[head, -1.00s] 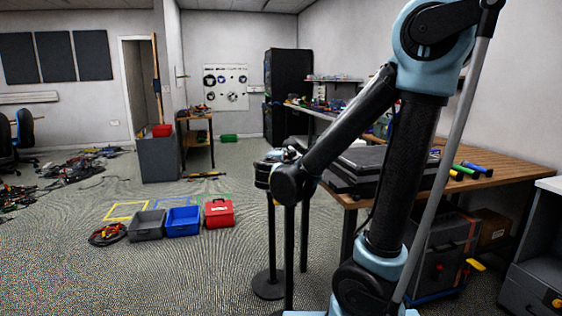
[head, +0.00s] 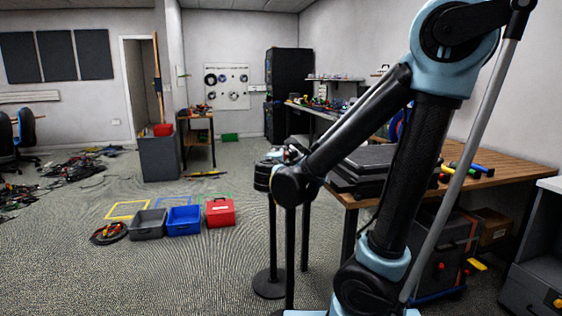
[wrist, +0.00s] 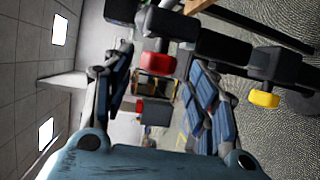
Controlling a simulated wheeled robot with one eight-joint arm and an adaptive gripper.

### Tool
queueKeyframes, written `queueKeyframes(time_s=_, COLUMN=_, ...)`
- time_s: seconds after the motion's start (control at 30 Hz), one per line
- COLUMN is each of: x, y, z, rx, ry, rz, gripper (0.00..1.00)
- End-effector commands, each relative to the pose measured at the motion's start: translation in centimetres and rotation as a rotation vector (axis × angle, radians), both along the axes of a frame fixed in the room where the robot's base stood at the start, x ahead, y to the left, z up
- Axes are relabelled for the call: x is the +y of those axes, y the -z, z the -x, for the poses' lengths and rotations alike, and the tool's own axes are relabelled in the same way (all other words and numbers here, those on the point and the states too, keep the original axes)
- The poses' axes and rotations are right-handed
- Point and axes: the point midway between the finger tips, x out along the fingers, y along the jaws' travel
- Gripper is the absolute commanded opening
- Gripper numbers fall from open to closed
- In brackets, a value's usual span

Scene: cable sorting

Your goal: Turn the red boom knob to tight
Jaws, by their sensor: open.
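The red boom knob (wrist: 158,66) shows in the wrist view, on the underside of a dark bar or fitting. My gripper (wrist: 160,62) is open, its blue-padded fingers on either side of the knob in the picture. Gaps show between the knob and both fingers. How deep the knob sits between the fingertips I cannot tell. A yellow knob (wrist: 264,99) on a black block is to the right, outside the fingers. In the head view my arm hides the red knob, and the black stand (head: 270,283) is beside my arm.
A wooden table (head: 515,168) with dark cases is on the right. A grey bin (head: 147,225), a blue bin (head: 184,221) and a red box (head: 220,212) stand on the floor at left. Cables lie further left. Open carpet is in front of the bins.

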Motion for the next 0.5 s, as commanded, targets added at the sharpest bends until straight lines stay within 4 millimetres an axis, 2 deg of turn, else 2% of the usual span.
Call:
queueKeyframes(time_s=0.2, x=0.3, y=-0.2, z=2.4, rx=0.000, ry=-0.003, rz=0.000, gripper=0.53)
queueKeyframes(time_s=0.5, x=0.6, y=-0.4, z=4.5, rx=0.000, ry=-0.002, rz=-0.001, gripper=0.53)
